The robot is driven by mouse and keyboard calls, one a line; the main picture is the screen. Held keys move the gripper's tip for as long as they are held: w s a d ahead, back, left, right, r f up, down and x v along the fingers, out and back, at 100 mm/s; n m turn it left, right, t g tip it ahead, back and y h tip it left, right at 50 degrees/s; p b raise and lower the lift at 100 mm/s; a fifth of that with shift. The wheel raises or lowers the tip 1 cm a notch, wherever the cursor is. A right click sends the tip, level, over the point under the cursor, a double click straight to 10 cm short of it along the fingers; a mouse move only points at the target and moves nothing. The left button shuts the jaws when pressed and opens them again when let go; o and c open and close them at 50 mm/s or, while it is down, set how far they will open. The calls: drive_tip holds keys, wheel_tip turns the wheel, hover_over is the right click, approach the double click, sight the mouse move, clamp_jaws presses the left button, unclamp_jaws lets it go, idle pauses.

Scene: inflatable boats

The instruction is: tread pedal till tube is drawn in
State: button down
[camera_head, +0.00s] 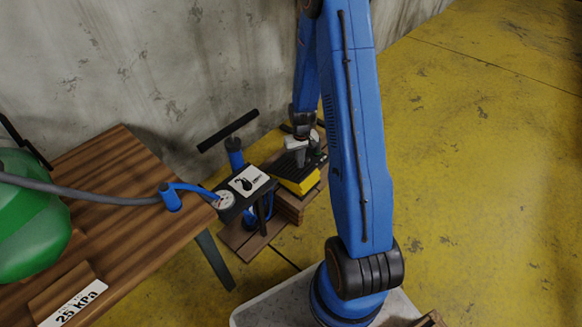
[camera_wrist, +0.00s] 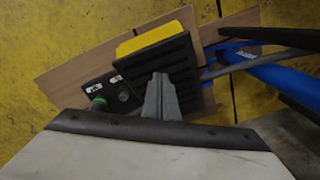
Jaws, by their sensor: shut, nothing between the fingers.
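The pedal (camera_wrist: 156,63) is a black ribbed plate with a yellow edge, on a wooden base. In the head view my gripper (camera_head: 300,158) points down at the pedal. A grey tube (camera_head: 85,192) runs from the green boat (camera_head: 30,220) across the table to a blue fitting (camera_head: 170,197) near a round gauge (camera_head: 224,200).
The wooden table (camera_head: 150,250) stands at the left with a "25 kPa" sign (camera_head: 75,303). A blue hand pump with a black T-handle (camera_head: 228,131) stands beside the pedal, close to the wall. A small panel (camera_wrist: 112,92) with a green light lies by the pedal. Yellow floor at right is clear.

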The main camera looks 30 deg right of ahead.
sight(300, 171)
drive_tip(key=shift+f, duration=3.75)
drive_tip(key=shift+r, duration=3.8)
